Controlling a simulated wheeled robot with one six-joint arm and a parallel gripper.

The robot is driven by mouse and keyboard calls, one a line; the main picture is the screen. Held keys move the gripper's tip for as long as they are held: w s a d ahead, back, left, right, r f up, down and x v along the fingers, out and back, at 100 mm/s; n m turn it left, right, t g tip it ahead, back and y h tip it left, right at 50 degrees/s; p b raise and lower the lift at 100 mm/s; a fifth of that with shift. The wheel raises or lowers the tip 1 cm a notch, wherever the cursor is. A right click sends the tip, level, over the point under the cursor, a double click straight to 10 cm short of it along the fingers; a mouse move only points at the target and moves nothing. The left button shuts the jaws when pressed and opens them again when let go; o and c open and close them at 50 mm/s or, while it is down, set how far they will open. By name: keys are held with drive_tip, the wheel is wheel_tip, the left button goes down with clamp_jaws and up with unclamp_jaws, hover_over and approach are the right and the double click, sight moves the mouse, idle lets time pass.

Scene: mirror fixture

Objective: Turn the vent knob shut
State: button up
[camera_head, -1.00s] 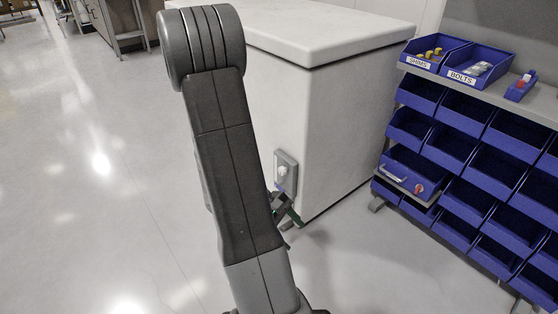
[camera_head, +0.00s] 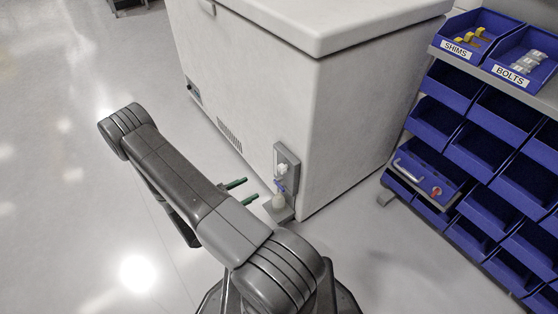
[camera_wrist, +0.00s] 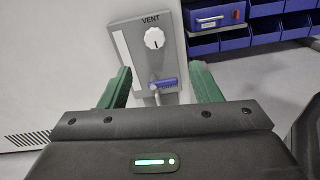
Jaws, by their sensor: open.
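The vent knob (camera_wrist: 154,38) is a round white dial on a grey plate (camera_wrist: 128,28) marked VENT. A blue lever (camera_wrist: 165,83) sits below it on the same plate. In the head view the knob (camera_head: 282,169) is low on the front of a white chest near its corner. My gripper (camera_wrist: 161,68) is open, its green fingers spread to either side of the plate's lower part, below the knob in the wrist view. In the head view my gripper (camera_head: 243,191) is left of the plate, apart from it. The knob's exact setting is too small to read.
The white chest (camera_head: 250,85) fills the middle. A rack of blue bins (camera_head: 480,165) stands to the right, with SHIMS and BOLTS bins on top. Open floor (camera_head: 60,200) lies to the left.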

sight(280, 170)
drive_tip(key=shift+t, duration=0.3)
drive_tip(key=x, duration=0.4)
drive_tip(key=b+x, duration=0.1)
drive_tip(key=x, duration=0.4)
drive_tip(key=b+x, duration=0.1)
drive_tip(key=x, duration=0.3)
drive_tip(key=shift+w+f, duration=0.3)
drive_tip(key=shift+w, duration=0.15)
drive_tip(key=c, duration=1)
